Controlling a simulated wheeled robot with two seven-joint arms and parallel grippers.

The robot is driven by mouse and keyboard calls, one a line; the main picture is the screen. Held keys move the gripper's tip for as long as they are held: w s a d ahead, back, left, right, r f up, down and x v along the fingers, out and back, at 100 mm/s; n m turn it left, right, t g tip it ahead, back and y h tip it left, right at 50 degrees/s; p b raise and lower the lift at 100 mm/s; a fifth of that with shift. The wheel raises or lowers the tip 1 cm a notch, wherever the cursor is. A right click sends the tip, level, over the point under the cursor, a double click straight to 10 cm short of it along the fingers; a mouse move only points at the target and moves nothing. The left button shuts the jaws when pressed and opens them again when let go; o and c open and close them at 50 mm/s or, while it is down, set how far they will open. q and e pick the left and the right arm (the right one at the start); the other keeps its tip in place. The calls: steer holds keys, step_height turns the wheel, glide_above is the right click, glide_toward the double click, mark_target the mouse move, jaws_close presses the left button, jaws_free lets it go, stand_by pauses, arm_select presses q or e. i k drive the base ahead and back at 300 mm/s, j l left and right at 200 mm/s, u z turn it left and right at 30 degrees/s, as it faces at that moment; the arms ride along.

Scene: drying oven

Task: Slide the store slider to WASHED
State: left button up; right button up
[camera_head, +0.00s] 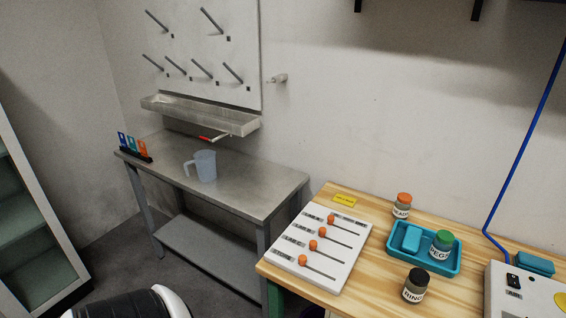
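A white slider panel (350,232) lies on the wooden table, tilted in the picture. It has several slots, each with an orange knob; the visible knobs include a top one (331,219) and a bottom one (302,260). The knobs sit toward the left part of their slots, with dark slot lines running to the right. Neither of my grippers is in view.
A blue tray (398,259) holds a green-lidded jar (441,245) and a blue block (411,238). An orange-lidded jar (402,206) and a black-lidded jar (415,286) stand nearby. A white device (505,297) is at the right. A metal table (255,191) with a jug (204,166) stands left.

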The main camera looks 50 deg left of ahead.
mark_target(302, 259)
steer(key=u, duration=1.35)
